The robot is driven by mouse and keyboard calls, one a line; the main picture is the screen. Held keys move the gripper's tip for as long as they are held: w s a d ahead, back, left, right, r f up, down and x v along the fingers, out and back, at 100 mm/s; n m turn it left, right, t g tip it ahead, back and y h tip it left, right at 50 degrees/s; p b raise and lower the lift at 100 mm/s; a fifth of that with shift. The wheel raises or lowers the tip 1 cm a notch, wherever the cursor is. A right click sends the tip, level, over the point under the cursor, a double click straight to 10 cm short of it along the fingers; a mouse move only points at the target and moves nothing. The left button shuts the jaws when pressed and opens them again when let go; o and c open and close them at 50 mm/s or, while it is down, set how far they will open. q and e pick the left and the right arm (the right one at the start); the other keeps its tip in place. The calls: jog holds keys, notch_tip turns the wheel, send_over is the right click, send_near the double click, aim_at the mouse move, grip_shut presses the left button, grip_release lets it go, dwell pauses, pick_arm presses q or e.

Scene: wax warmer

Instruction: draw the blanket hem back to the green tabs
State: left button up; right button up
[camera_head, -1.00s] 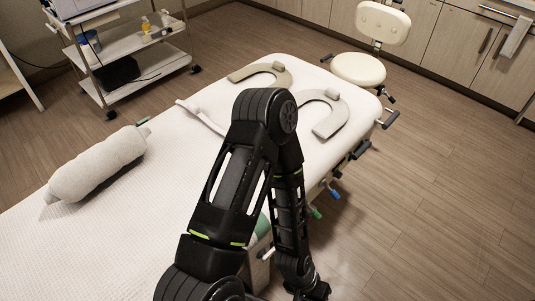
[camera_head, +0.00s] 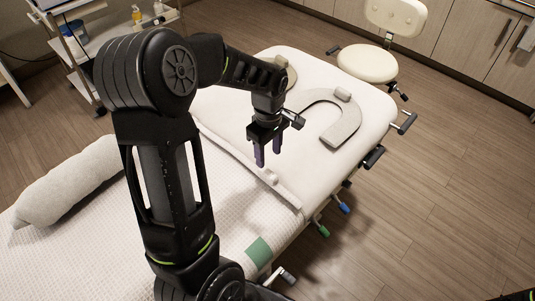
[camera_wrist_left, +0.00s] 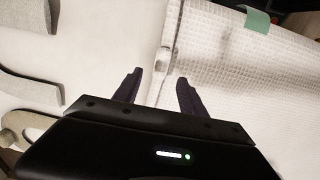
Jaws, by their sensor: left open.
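The white textured blanket (camera_head: 215,205) covers the near part of the bed. Its hem (camera_head: 288,193) crosses the bed as a raised strip, with a small pale knob-like piece (camera_head: 270,177) on it. In the left wrist view the hem (camera_wrist_left: 166,50) runs beyond my fingers. A green tab (camera_head: 259,250) lies at the bed's near right side, and it shows at the top right in the left wrist view (camera_wrist_left: 257,20). My left gripper (camera_head: 269,157) is open, empty and pointing down above the bed near the hem. My right gripper is not visible.
A bolster (camera_head: 65,185) lies at left. A cream stool (camera_head: 367,62) stands beyond the bed, and a cart (camera_head: 105,35) stands behind left.

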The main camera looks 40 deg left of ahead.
aim_at(268, 172)
pick_arm(q)
jog(key=shift+a+r, duration=0.1)
jog(key=shift+r, duration=0.05)
jog(key=shift+s+d+r, duration=0.1)
jog(key=shift+s+d, duration=0.1)
jog(key=shift+s, duration=0.05)
jog(key=shift+w+f, duration=0.1)
jog(key=shift+f, duration=3.9)
jog(key=shift+c, duration=0.2)
grip_shut()
